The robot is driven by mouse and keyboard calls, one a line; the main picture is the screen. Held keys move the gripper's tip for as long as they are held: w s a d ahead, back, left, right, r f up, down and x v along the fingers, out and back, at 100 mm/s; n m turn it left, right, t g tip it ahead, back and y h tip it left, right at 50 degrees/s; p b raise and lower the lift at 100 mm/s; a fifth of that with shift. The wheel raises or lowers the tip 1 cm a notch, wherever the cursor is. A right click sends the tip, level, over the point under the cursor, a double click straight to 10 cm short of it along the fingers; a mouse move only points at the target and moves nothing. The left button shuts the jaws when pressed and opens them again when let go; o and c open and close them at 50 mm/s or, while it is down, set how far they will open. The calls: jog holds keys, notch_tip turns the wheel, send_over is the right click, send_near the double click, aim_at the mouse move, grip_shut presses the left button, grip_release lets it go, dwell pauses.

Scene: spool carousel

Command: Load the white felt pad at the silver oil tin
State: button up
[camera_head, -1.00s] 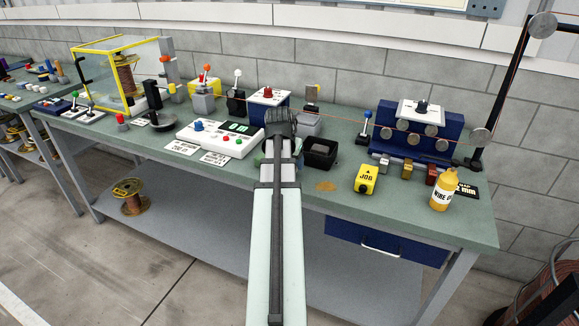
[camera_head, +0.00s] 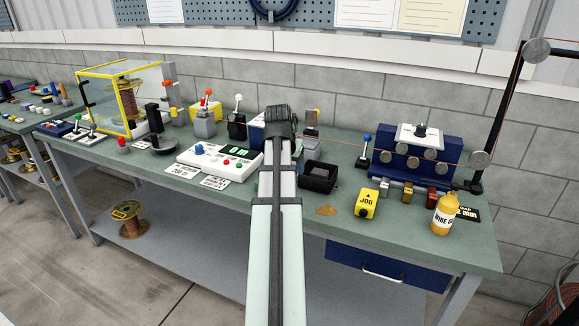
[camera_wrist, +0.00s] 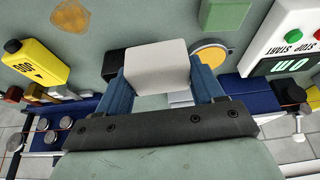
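My gripper (camera_head: 281,120) is over the middle of the bench in the head view, with its fingers hidden there. In the wrist view, my gripper's two blue fingers (camera_wrist: 160,95) sit against both sides of a pale white block, which looks like the white felt pad (camera_wrist: 156,65). In the head view my arm hides that spot.
A black open bin (camera_head: 319,177) stands right of my arm. A yellow JOG box (camera_head: 367,203), a yellow bottle (camera_head: 446,214) and a blue roller unit (camera_head: 408,160) are farther right. A white control box (camera_head: 217,158) is to the left. A green block (camera_wrist: 222,14) shows near the disc.

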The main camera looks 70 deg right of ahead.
jog(key=c, duration=0.4)
jog(key=shift+w+a, duration=0.1)
jog(key=shift+w, duration=0.1)
jog(key=shift+c, duration=0.2)
jog(key=shift+m, duration=0.3)
jog(key=w+d, duration=0.3)
jog(key=w+d+f, duration=0.1)
jog(key=w+d, duration=0.2)
jog(key=w+d+f, duration=0.1)
jog(key=w+d, duration=0.2)
jog(key=w, duration=0.1)
jog(key=shift+w+d, duration=0.1)
jog(key=shift+d, duration=0.1)
jog(key=d+m+g, duration=0.1)
jog(key=m, duration=0.1)
jog(key=d+m+g, duration=0.1)
jog(key=m, duration=0.2)
jog(key=s+d+r+m+g+y, duration=0.1)
jog(key=m, duration=0.2)
